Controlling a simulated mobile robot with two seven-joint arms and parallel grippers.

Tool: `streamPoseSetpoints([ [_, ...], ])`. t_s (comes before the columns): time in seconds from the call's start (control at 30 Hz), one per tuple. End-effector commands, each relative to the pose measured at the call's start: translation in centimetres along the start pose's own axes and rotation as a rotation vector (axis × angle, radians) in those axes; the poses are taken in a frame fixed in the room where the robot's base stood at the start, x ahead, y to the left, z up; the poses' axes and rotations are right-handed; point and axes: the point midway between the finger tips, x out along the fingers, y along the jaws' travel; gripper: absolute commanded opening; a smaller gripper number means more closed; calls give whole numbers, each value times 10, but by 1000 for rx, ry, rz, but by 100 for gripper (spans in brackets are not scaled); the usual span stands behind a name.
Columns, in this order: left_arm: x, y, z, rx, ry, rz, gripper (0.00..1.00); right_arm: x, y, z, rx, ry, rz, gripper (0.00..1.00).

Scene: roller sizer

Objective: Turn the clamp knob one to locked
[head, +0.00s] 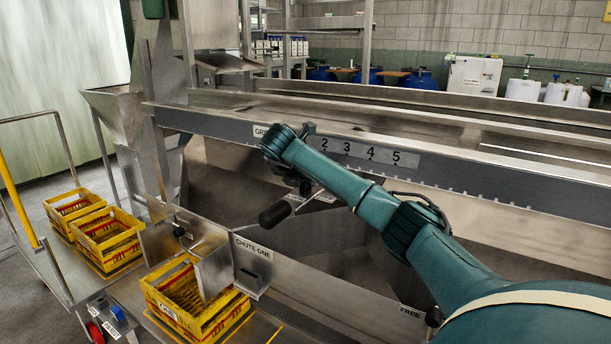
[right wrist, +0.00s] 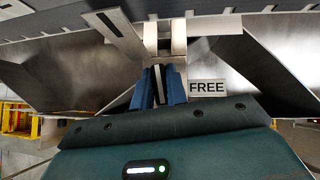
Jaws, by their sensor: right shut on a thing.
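My right gripper (right wrist: 165,88) has its two blue fingers closed around a dark piece with a pale line, which appears to be the clamp knob (right wrist: 158,76). A white label reading FREE (right wrist: 207,88) sits just right of the fingers in the right wrist view. In the head view, my right arm reaches in from the lower right, and its wrist hides most of the gripper (head: 304,184) and the knob. A black cylindrical handle (head: 275,213) sticks out just below left of the gripper. The knob's exact turn is hard to tell. My left gripper is not in view.
A steel rail with a scale plate (head: 370,152) runs behind my wrist. The CHUTE ONE plate (head: 253,247) and yellow crates (head: 190,312) lie to the lower left. Another FREE label (head: 411,311) and a black knob (head: 434,316) sit beneath my arm.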

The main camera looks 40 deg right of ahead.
Motion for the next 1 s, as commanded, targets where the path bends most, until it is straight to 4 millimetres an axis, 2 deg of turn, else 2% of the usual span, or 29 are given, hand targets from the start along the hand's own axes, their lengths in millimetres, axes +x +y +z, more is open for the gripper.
streamPoseSetpoints([
  [0.4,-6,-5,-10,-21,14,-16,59,-1,0,1,121,1,-118,0],
  [0.9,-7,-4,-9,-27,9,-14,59,0,0,1,134,0,-131,0],
  [0.93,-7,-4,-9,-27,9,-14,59,0,0,1,134,0,-131,15],
  [1.0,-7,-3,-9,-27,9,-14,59,0,0,1,134,0,-131,21],
])
